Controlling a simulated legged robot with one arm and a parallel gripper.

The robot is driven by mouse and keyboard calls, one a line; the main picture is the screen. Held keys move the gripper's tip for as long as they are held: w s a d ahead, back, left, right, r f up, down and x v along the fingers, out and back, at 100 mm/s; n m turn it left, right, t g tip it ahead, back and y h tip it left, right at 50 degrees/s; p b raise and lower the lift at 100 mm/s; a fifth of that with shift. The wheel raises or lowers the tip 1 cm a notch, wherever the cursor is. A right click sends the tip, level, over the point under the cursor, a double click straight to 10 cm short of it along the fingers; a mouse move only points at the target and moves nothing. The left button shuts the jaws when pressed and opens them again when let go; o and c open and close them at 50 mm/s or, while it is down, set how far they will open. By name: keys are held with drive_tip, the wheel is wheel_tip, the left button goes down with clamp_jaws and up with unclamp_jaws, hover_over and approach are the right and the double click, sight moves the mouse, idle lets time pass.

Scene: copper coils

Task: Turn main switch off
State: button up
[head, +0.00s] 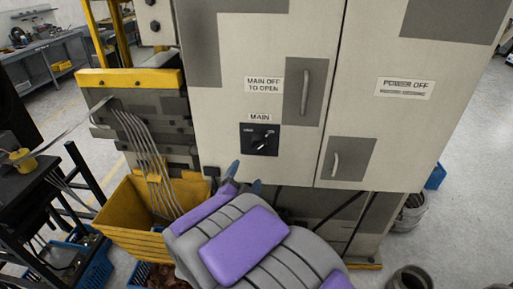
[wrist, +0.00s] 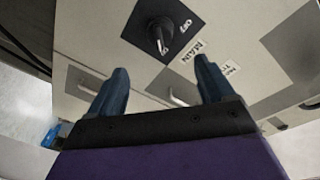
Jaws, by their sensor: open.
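The main switch (head: 262,140) is a black square plate with a rotary knob and a white pointer, on the cabinet door under a label reading MAIN (head: 260,117). In the wrist view the switch (wrist: 162,32) shows beyond my fingertips, with OFF lettering beside its knob. The knob's exact setting is hard to read. My gripper (head: 244,180) is below the switch in the head view, its two blue fingers apart and empty. The wrist view also shows my gripper (wrist: 162,70) open, with the knob lying ahead of the gap and not touched.
The grey cabinet (head: 225,110) has two door handles (head: 305,92) (head: 336,163) and signs reading MAIN OFF TO OPEN and POWER OFF (head: 404,88). A yellow bin (head: 125,215) with metal strips stands at left. Round containers (head: 410,278) are on the floor at right.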

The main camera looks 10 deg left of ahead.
sight(256, 149)
drive_tip(key=w, duration=0.5)
drive_tip(key=w+d+b, duration=0.1)
drive_tip(key=w, duration=0.4)
drive_tip(key=w+d, duration=0.1)
drive_tip(key=w, duration=0.3)
drive_tip(key=shift+w+f, duration=0.1)
drive_tip(key=shift+w, duration=0.3)
drive_tip(key=shift+c, duration=0.4)
drive_tip(key=c, duration=1)
drive_tip(key=shift+o, duration=0.2)
